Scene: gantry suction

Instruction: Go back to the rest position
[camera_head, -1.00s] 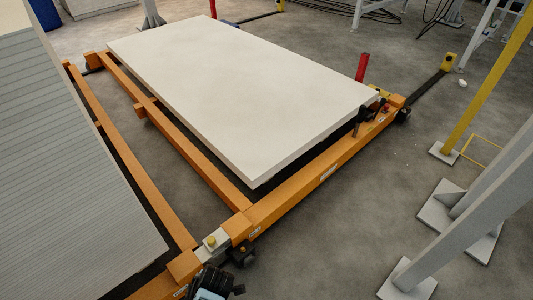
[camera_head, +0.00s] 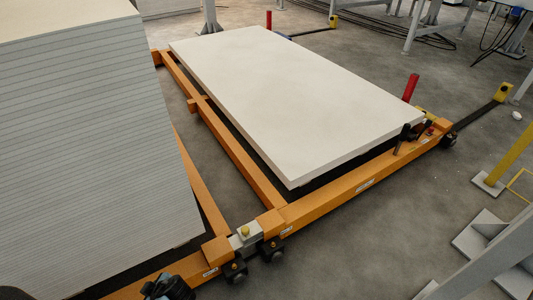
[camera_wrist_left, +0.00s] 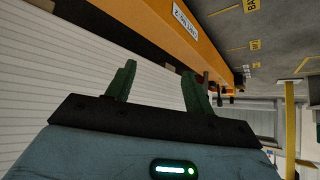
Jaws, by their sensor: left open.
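My left gripper (camera_wrist_left: 158,75) shows in the left wrist view with two green fingers apart and nothing between them. Behind its fingers are the ridged pale side of a stack and an orange beam (camera_wrist_left: 185,38). In the head view, a dark part of my arm (camera_head: 170,288) shows at the bottom edge, beside the front of the orange frame (camera_head: 330,200); its fingers cannot be made out there. My right gripper is in neither current view.
A tall stack of grey boards (camera_head: 85,150) fills the left. A flat white board (camera_head: 300,95) lies on the orange wheeled frame. Red posts (camera_head: 410,88) stand at its far corners. Grey legs (camera_head: 485,250) and a yellow post (camera_head: 505,160) stand right. Open floor lies between.

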